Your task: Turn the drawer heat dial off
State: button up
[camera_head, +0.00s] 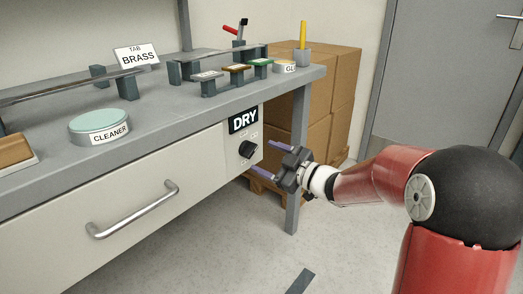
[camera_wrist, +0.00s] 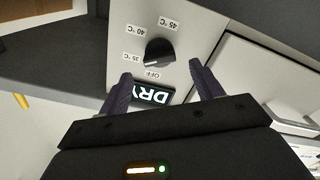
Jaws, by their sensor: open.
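The black heat dial (camera_head: 247,149) sits on the pale panel at the right end of the drawer, under the DRY sign (camera_head: 243,121). In the wrist view the dial (camera_wrist: 160,52) is seen upside down, ringed by labels OFF, 35, 40 and 45 °C. Its pale mark faces lower left in that view, around the 35 °C and OFF labels; I cannot tell exactly which. My gripper (camera_head: 263,153) is open, its two purple fingers pointing at the panel. In the wrist view the fingertips (camera_wrist: 160,71) frame the dial with a gap on both sides. Contact is not visible.
The drawer's bar handle (camera_head: 134,210) is left of the dial. The grey bench top (camera_head: 180,110) above holds a cleaner dish (camera_head: 105,124) and several small stands. A table leg (camera_head: 298,170) and cardboard boxes (camera_head: 335,95) stand right of the panel.

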aim_at(253, 152)
jog(key=x, duration=0.5)
jog(key=c, duration=1)
